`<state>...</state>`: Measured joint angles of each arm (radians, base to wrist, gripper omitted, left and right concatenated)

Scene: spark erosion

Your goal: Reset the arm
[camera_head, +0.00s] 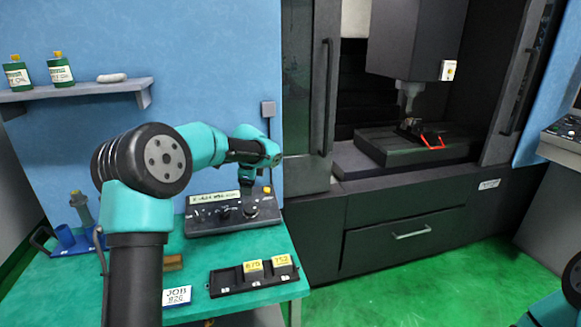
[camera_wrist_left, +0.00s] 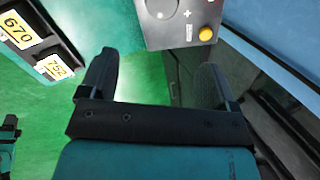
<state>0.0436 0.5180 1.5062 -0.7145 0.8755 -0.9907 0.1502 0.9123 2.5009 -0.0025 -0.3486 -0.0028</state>
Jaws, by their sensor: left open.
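My left arm comes in from the left and bends over the teal bench. Its left gripper (camera_wrist_left: 153,78) shows in the left wrist view with its two dark fingers wide apart and nothing between them. In the head view the gripper is small and dark against the control box (camera_head: 205,226), so its fingers are hard to make out. The control box also shows in the left wrist view (camera_wrist_left: 160,38), just beyond the fingers, with a round dial (camera_wrist_left: 160,6) and a yellow button (camera_wrist_left: 205,34). Only a teal piece of my right arm shows at the lower right of the head view.
A black tray (camera_head: 228,287) with yellow-labelled blocks lies at the bench's front. A white job card (camera_head: 177,296) stands left of it. A blue holder (camera_head: 72,240) is at the far left. A shelf (camera_head: 75,91) carries green bottles. The machine (camera_head: 410,210) stands right, its bay open.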

